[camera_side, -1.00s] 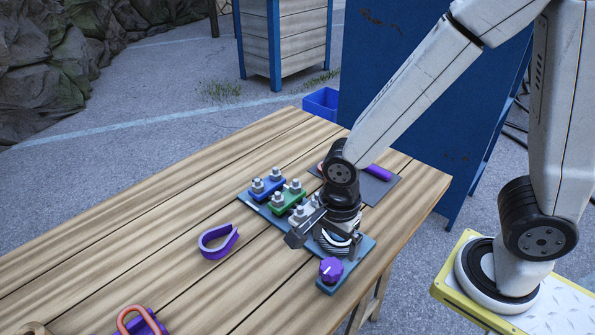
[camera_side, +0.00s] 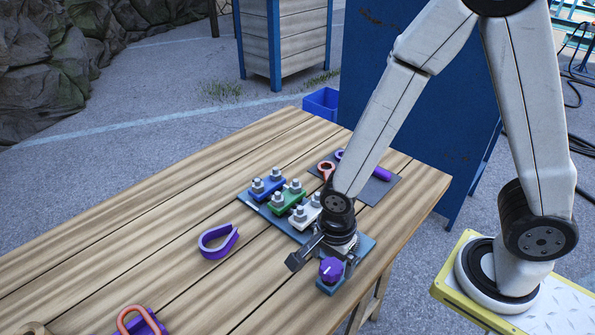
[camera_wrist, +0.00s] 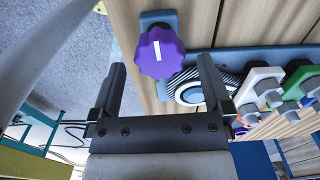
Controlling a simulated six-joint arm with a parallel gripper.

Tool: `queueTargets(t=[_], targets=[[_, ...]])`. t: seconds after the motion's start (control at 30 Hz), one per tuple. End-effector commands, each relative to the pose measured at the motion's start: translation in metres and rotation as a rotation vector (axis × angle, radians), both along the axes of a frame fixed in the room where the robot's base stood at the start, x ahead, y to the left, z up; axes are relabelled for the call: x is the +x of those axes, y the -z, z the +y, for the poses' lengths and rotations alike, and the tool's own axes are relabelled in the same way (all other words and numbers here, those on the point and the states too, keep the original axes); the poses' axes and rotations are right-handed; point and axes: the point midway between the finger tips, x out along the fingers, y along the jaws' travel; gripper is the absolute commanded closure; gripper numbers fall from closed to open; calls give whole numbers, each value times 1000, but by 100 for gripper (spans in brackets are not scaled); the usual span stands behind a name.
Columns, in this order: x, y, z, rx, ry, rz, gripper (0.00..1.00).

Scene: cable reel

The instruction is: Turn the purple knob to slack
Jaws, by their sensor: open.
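The purple knob (camera_side: 331,271) stands at the near end of the blue-grey base plate (camera_side: 364,246) on the wooden table. In the wrist view the lobed purple knob (camera_wrist: 162,60) has a short white line on its top, running nearly straight up the picture. My gripper (camera_side: 321,264) is low over the plate's near end, with its jaws open and empty. In the wrist view the gripper (camera_wrist: 162,66) has one finger on each side of the knob's near edge; I cannot tell whether either touches it. No slack label is readable.
A ribbed round part with a white ring (camera_wrist: 190,93) sits beside the knob. Blue (camera_side: 266,187), green (camera_side: 288,200) and white (camera_side: 306,214) bolted blocks stand along the plate. A purple clip (camera_side: 217,243) lies to the left.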

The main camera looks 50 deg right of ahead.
Motion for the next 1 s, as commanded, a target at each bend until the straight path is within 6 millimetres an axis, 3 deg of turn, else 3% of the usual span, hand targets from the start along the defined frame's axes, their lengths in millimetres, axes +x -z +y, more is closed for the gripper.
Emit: queueTargets(t=[0.3,0.67,0.93,1.0], targets=[[0,17,0,0,0,0,0],[0,18,0,0,0,0,0],[0,18,0,0,0,0,83],[0,18,0,0,0,0,86]])
